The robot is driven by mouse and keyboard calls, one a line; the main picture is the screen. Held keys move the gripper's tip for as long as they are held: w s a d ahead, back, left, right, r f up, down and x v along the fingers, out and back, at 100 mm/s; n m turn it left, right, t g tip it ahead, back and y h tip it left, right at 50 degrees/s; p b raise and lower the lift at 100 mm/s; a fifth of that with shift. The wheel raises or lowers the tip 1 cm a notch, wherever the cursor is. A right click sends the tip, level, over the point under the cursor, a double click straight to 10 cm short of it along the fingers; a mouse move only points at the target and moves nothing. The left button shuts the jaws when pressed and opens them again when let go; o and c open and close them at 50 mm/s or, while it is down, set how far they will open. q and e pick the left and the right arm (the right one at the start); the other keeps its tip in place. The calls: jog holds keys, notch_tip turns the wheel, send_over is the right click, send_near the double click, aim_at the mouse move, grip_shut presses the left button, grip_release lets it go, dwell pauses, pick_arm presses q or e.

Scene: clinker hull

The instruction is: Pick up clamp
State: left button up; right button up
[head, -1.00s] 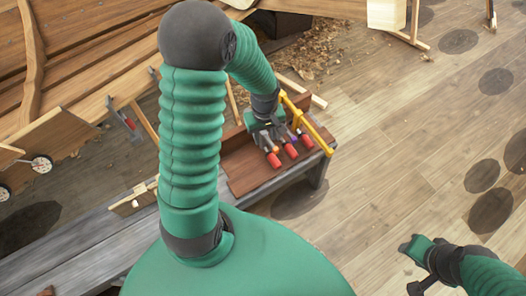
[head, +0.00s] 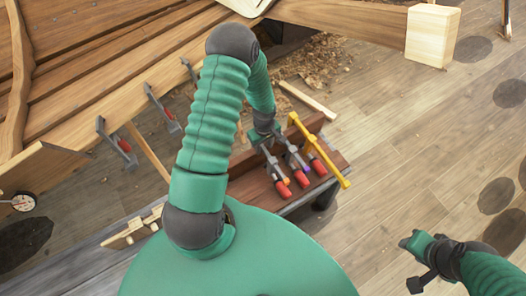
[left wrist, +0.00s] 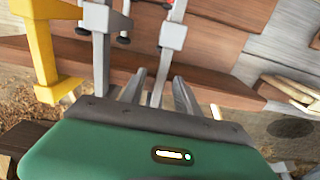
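Several clamps with grey bars and red handles lie side by side in a wooden tray (head: 250,189); one red-handled clamp (head: 301,179) is in the middle. A yellow clamp-like bar (head: 327,158) lies at the tray's right side; it also shows in the left wrist view (left wrist: 42,50). My left gripper (head: 264,138) is over the tray's back, at the grey bars. In the left wrist view its fingers (left wrist: 158,92) are apart, with a grey clamp bar (left wrist: 168,50) between them; contact cannot be told. My right gripper (head: 408,262) is open and empty, away at lower right.
More clamps (head: 163,108) hang on the edge of the wooden hull planks (head: 100,80) at the left. A pale wood block (head: 432,35) is at upper right. The floor (head: 400,150) at right is mostly clear.

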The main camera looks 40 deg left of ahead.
pick_arm(q)
jog(key=shift+w+a+f, duration=0.2)
jog(key=shift+f, duration=0.25)
jog(key=shift+s+a+f, duration=0.1)
jog(key=shift+s+a, duration=0.05)
jog(key=shift+a, duration=0.3)
jog(key=shift+d, duration=0.4)
jog(key=c, duration=0.5)
grip_shut()
jog(key=shift+a, duration=0.1)
